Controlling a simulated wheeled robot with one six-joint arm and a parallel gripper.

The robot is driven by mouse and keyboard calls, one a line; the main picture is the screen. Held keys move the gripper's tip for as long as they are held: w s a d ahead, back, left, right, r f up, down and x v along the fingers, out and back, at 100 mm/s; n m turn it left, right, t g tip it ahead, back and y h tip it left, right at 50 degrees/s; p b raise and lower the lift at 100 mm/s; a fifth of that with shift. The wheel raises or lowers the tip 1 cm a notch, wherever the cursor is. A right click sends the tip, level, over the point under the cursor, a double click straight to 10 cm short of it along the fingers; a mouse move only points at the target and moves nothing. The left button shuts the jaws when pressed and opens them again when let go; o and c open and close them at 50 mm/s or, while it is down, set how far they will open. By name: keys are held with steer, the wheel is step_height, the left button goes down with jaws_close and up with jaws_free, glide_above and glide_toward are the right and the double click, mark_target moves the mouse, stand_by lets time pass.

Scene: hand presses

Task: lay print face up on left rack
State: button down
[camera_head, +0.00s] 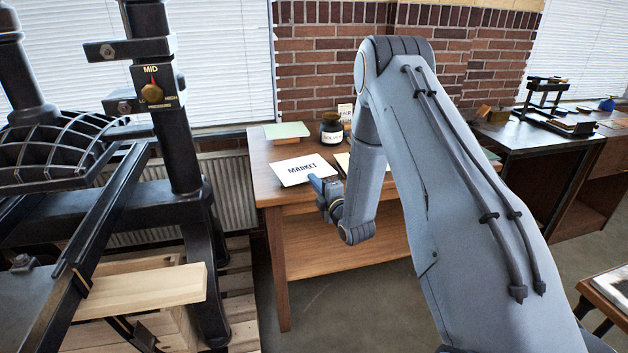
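The print (304,170) is a white sheet with the word MARKET facing up, readable from here. It is at or just above the wooden table (262,188), near its front edge; I cannot tell whether it touches the top. My gripper (318,184) is at the sheet's front right corner, with a blue finger overlapping its edge in the picture. My wrist hides the rest, so I cannot tell whether the fingers are shut on the sheet. No rack can be made out for sure.
A pale green pad (287,130) and a dark jar (331,128) stand at the back of the table. A large black press (182,130) with a wooden board (140,290) fills the left. A dark bench (540,140) with a small press is at the right. Open floor lies between.

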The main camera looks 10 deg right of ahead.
stand_by(0.4)
steer(key=c, duration=1.8)
jaws_free()
steer(key=shift+p+v, duration=1.1)
steer(key=shift+v, duration=1.9)
